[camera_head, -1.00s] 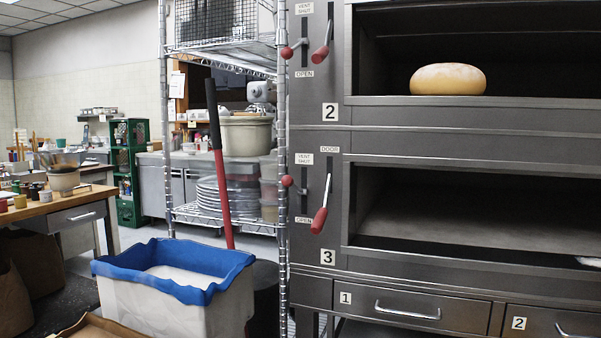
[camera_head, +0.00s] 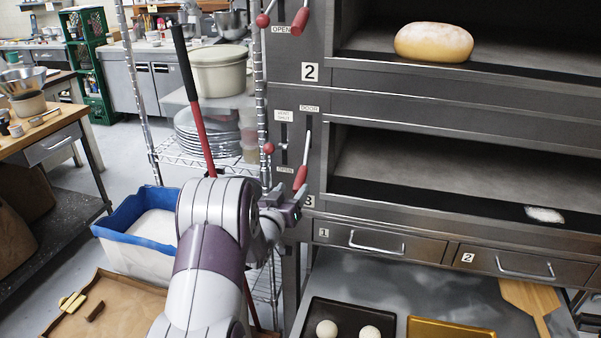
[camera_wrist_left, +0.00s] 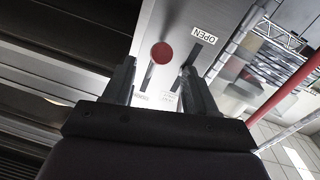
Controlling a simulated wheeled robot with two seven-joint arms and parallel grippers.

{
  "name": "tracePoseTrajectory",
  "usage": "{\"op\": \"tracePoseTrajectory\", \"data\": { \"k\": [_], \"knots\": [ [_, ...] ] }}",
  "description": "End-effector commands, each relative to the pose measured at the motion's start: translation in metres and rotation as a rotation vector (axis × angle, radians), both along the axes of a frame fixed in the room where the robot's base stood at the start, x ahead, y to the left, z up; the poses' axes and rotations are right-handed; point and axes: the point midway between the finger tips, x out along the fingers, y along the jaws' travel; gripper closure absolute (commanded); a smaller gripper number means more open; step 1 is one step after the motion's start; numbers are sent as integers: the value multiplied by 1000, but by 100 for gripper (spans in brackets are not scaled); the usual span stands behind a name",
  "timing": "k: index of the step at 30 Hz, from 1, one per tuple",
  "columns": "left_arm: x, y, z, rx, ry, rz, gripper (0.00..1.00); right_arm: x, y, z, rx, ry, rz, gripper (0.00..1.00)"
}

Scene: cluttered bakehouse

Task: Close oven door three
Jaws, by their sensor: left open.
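Oven three is the lower oven, and its chamber (camera_head: 430,170) stands open with a white patch (camera_head: 545,214) on its floor. The door lever (camera_head: 301,178) has a red grip and points down in its slot beside the chamber. My left gripper (camera_head: 293,207) is open just below the red grip in the head view. In the left wrist view the red grip (camera_wrist_left: 162,53) shows end-on ahead of the gap between the open fingers (camera_wrist_left: 156,85). I cannot tell whether they touch it. My right gripper is not in view.
The vent lever's red knob (camera_head: 268,148) is close to the left of the door lever. A wire rack (camera_head: 190,157) and a long red-handled tool (camera_head: 196,120) stand left. Drawers (camera_head: 375,242) and a counter with trays (camera_head: 350,315) are below. A loaf (camera_head: 433,42) sits in oven two.

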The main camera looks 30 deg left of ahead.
Motion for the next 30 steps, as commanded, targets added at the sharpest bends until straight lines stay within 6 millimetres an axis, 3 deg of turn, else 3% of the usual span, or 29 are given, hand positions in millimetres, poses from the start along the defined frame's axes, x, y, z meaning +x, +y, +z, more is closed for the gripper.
{"op": "tracePoseTrajectory", "data": {
  "k": [3, 9, 21, 27, 30],
  "knots": [
    [28, 4, 2, 0, 0, 0, 43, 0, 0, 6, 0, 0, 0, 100],
    [58, 9, 1, 1, 1, 1, 43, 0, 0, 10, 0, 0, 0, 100],
    [68, 10, 0, 1, 1, 1, 43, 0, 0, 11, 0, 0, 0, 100],
    [68, 10, 0, 1, 1, 1, 100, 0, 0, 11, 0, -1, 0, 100],
    [68, 10, 1, 1, 2, 2, 100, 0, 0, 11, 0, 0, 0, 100]
  ]
}}
